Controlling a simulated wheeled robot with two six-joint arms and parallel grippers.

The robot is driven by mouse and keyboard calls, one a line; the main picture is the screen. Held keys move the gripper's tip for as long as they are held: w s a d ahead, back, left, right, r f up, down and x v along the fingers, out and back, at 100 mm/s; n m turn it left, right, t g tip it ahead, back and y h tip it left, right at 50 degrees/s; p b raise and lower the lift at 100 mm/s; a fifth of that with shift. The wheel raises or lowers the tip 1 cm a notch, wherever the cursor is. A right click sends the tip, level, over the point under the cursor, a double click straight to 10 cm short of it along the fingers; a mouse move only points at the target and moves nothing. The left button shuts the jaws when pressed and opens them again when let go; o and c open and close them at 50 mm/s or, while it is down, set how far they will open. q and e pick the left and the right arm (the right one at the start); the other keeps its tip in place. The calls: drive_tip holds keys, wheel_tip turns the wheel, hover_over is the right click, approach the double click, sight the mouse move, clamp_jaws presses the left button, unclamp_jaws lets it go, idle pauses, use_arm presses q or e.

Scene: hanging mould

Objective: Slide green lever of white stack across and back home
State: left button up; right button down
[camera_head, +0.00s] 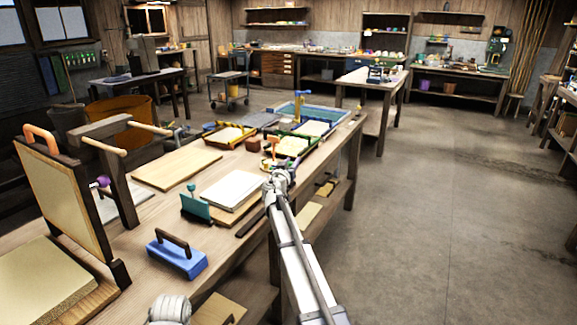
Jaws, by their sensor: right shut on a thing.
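The white stack (235,188) lies flat on the workbench, left of my right arm. A teal-green upright piece (196,208) with a small knobbed post stands at its left front corner, apart from my grippers. My right gripper (274,170) is beyond the stack's right edge, reaching away from me. It is shut at a small orange piece (268,162) with a knobbed post; the fingertips are small, and the exact grip is hard to see. My left gripper's fingers are out of view; only a rounded white part of mine shows at the bottom.
A blue block with a dark handle (177,258) sits in front of the stack. A framed mould (65,195) stands at the left. A tan board (177,168) and several coloured frames (290,146) lie farther back. The floor to the right (440,220) is clear.

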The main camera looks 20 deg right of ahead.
drive_tip(key=shift+w+d, duration=0.15)
drive_tip(key=shift+d, duration=0.1)
drive_tip(key=c, duration=0.5)
unclamp_jaws()
drive_tip(key=shift+a, duration=0.1)
drive_tip(key=v, duration=0.7)
drive_tip(key=shift+s+a, duration=0.2)
drive_tip(key=shift+s, duration=0.15)
